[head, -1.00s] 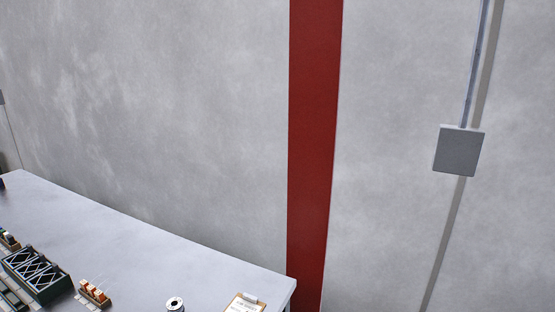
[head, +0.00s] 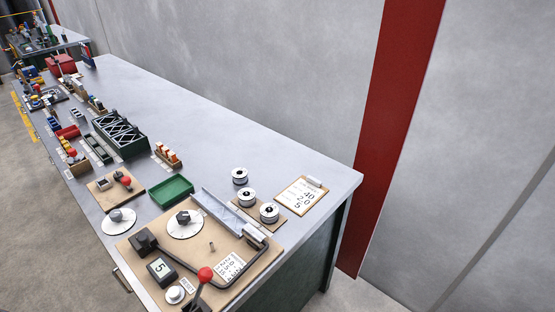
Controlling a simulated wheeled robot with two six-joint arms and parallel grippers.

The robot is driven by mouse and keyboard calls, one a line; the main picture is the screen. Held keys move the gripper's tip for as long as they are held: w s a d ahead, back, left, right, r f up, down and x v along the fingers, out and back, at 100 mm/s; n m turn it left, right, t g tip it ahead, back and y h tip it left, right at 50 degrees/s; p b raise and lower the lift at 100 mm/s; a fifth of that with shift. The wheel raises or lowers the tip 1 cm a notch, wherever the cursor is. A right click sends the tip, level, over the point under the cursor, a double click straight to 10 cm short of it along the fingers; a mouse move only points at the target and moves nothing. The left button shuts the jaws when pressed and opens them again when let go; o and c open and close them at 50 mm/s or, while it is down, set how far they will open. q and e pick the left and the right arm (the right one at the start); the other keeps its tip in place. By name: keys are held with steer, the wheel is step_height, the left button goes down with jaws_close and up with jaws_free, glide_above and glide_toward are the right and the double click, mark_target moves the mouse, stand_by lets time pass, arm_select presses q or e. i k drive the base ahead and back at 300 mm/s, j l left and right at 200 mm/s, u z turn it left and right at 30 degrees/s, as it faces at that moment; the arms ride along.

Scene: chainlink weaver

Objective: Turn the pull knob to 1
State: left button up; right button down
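Two dials with dark knobs on white round plates show in the head view. One dial (head: 184,219) sits on the brown board near the table's front right end. The other dial (head: 118,218) sits to its left, at the table's front edge. I cannot read which one is the pull knob, nor their settings. A small display (head: 161,270) on the board reads 5. Neither of my grippers is in view.
The brown board (head: 211,262) also holds a red-balled lever (head: 205,275), a round white button (head: 175,294) and a bent bar. Behind it are a green tray (head: 171,190), white spools (head: 247,197) and a clipboard (head: 301,194). The table's back strip is clear.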

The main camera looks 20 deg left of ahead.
mark_target(183, 217)
steer(key=u, duration=1.35)
